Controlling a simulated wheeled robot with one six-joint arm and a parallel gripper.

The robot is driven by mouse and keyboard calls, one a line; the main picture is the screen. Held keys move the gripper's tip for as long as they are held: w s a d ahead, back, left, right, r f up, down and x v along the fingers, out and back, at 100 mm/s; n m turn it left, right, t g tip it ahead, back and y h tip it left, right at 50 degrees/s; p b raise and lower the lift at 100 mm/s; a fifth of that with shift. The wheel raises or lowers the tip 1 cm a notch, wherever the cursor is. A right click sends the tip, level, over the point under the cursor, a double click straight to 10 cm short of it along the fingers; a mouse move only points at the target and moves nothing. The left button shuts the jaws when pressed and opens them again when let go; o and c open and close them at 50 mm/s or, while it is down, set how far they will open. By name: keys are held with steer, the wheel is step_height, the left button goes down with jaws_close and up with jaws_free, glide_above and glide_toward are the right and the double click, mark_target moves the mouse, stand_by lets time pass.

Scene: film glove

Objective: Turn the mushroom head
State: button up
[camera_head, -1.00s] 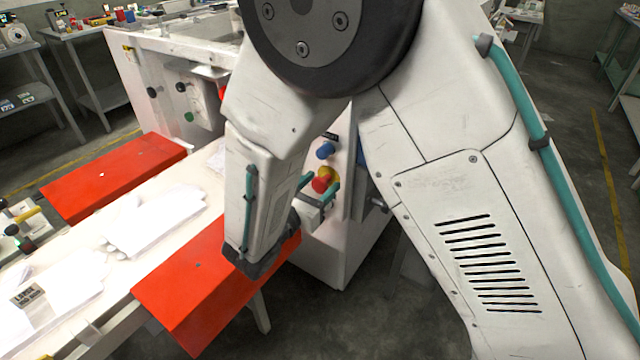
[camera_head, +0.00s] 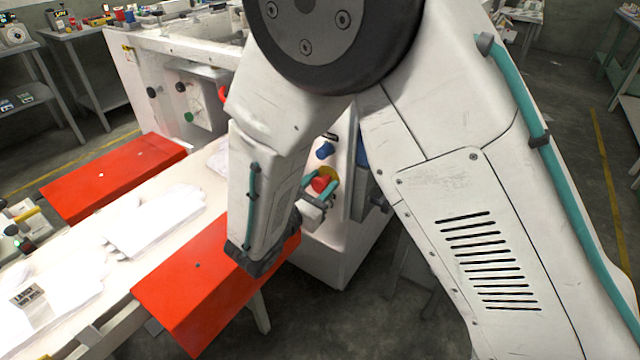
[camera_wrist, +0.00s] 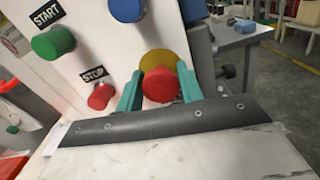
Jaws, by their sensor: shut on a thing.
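The red mushroom head (camera_wrist: 161,86) sits on a yellow disc (camera_wrist: 163,58) on the white machine panel. In the wrist view my gripper (camera_wrist: 160,80) has its teal fingers on the left and right sides of the red head, shut on it. In the head view the mushroom head (camera_head: 321,184) shows in front of the yellow disc, with my gripper (camera_head: 323,190) at it. My wrist hides part of the panel there.
A green START button (camera_wrist: 54,43), a red STOP button (camera_wrist: 101,97) and a blue knob (camera_wrist: 127,9) are close to the left on the panel. Red covers (camera_head: 200,290) flank the white belt with gloves (camera_head: 155,220). Open floor lies to the right.

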steer(key=shift+s+m, duration=0.1)
steer(key=shift+m, duration=2.2)
steer(key=shift+d, duration=0.1)
steer(key=o, duration=0.8)
steer(key=shift+o, duration=0.2)
steer(key=v, duration=0.7)
steer(key=shift+s+a, duration=0.25)
steer(key=shift+s, duration=0.1)
steer(key=shift+a+f, duration=0.1)
